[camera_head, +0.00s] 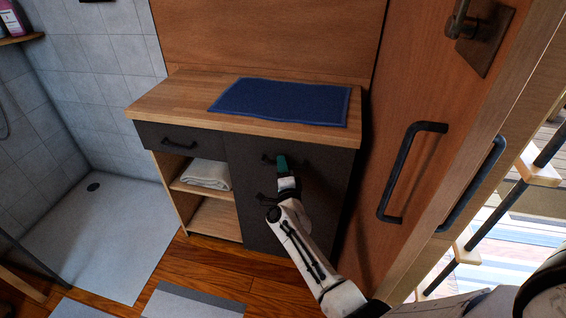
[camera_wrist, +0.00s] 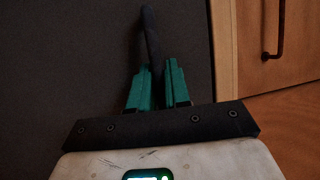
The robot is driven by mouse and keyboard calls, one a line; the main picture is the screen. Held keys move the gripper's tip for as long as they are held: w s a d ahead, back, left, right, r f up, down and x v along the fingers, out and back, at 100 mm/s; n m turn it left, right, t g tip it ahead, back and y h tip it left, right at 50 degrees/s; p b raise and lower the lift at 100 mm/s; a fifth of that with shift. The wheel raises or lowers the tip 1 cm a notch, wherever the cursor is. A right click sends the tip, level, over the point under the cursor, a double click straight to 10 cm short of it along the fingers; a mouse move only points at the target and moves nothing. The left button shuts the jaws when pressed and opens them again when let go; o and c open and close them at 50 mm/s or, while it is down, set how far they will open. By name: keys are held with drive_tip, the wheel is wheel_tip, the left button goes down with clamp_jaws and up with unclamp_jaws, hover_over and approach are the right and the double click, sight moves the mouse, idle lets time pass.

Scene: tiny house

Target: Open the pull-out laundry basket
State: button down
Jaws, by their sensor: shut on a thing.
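The laundry basket front is the tall dark grey panel (camera_head: 320,190) on the right side of the wooden-topped cabinet. It appears flush under the countertop, with no clear gap. A black bar handle (camera_head: 267,158) shows near its upper left, partly hidden by my gripper. My gripper (camera_head: 282,160) is at the panel's upper part. In the wrist view my teal fingers (camera_wrist: 158,85) are shut on a black handle bar (camera_wrist: 152,35), one finger on each side. The inside of the basket is hidden.
A dark drawer (camera_head: 180,141) sits above open shelves with a folded white towel (camera_head: 206,174). A blue mat (camera_head: 285,101) lies on the countertop (camera_head: 175,98). A wooden door with a black handle (camera_head: 405,170) stands close on the right.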

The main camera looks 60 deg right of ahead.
drive_tip(key=s+a+p, duration=0.4)
drive_tip(key=a, duration=0.9)
drive_tip(key=s+a+p, duration=0.3)
drive_tip(key=s+a, duration=0.2)
drive_tip(key=a, duration=0.8)
drive_tip(key=shift+s+a+p, duration=0.2)
drive_tip(key=shift+a+p, duration=0.1)
drive_tip(key=shift+p, duration=0.1)
drive_tip(key=shift+f, duration=0.1)
drive_tip(key=c, duration=1.4)
unclamp_jaws()
drive_tip(key=shift+c, duration=0.2)
drive_tip(key=b+v, duration=0.1)
drive_tip(key=v, duration=0.9)
drive_tip(key=shift+s+a+b, duration=0.25)
drive_tip(key=shift+a+b, duration=0.05)
drive_tip(key=shift+b, duration=0.1)
drive_tip(key=shift+f, duration=0.1)
